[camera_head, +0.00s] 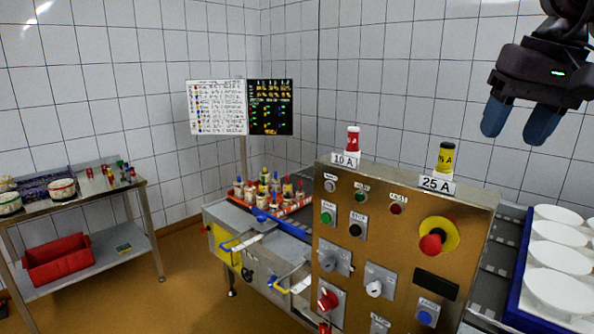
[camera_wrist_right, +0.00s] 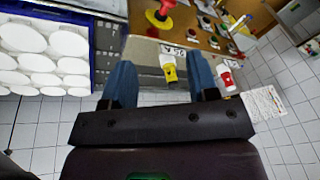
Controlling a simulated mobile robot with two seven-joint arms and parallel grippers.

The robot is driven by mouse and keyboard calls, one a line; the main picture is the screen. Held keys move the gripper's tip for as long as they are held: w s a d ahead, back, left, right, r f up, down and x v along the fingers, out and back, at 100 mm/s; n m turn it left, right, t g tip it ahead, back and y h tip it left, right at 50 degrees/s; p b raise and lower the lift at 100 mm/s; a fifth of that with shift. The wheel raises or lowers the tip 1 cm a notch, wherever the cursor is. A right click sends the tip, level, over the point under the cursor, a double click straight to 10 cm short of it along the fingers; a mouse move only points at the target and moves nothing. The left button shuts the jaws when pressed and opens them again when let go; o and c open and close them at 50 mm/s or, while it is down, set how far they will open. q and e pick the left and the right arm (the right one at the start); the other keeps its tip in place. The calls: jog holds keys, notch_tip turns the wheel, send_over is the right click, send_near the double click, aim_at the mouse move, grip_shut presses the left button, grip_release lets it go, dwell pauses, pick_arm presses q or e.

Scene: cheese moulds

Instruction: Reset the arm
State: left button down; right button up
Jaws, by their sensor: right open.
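My right gripper (camera_head: 522,122) is raised at the upper right of the head view, in front of the tiled wall. Its two blue fingers are apart with nothing between them. In the right wrist view the fingers of my right gripper (camera_wrist_right: 158,85) stand apart, and the control panel (camera_wrist_right: 205,25) lies beyond them. A yellow fuse (camera_wrist_right: 169,70) shows in the gap between the fingers but stands away on the panel's top. My left gripper is not in the head view.
The brown control panel (camera_head: 385,215) carries a red fuse (camera_head: 353,139) at 10 A and a yellow fuse (camera_head: 445,157) at 25 A. A blue crate (camera_head: 517,275) of white moulds (camera_head: 558,292) stands at right. A steel table (camera_head: 95,199) stands left, with a red bin (camera_head: 58,260) below.

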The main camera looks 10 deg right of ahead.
jog(key=w+a+f+m+y, duration=0.1)
jog(key=a+f+m+y, duration=0.35)
jog(key=a+y, duration=0.25)
jog(key=w+a+f+m+t+y, duration=0.1)
jog(key=a+f+m+y, duration=0.2)
jog(key=a+m+y, duration=0.3)
jog(key=w+a+f+m+y, duration=0.1)
jog(key=a+f+m+y, duration=0.35)
jog(key=a+y, duration=0.25)
jog(key=d+f+n+t+h, duration=0.7)
jog(key=f+n+h, duration=0.35)
jog(key=n, duration=0.55)
jog(key=d+f+n+t+h, duration=0.6)
jog(key=f+n+h, duration=0.45)
jog(key=n, duration=0.45)
jog(key=s+f+m+g, duration=1.3)
jog(key=s+f, duration=0.5)
jog(key=s, duration=0.4)
pick_arm(q)
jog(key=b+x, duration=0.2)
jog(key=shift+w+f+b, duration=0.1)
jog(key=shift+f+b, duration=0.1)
jog(key=shift+b, duration=0.15)
pick_arm(e)
jog(key=w+f+n+t, duration=0.1)
jog(key=w+f+t, duration=0.6)
jog(key=f, duration=0.5)
jog(key=shift+w+f+t, duration=0.3)
jog(key=shift+w+f, duration=0.1)
jog(key=shift+w, duration=0.15)
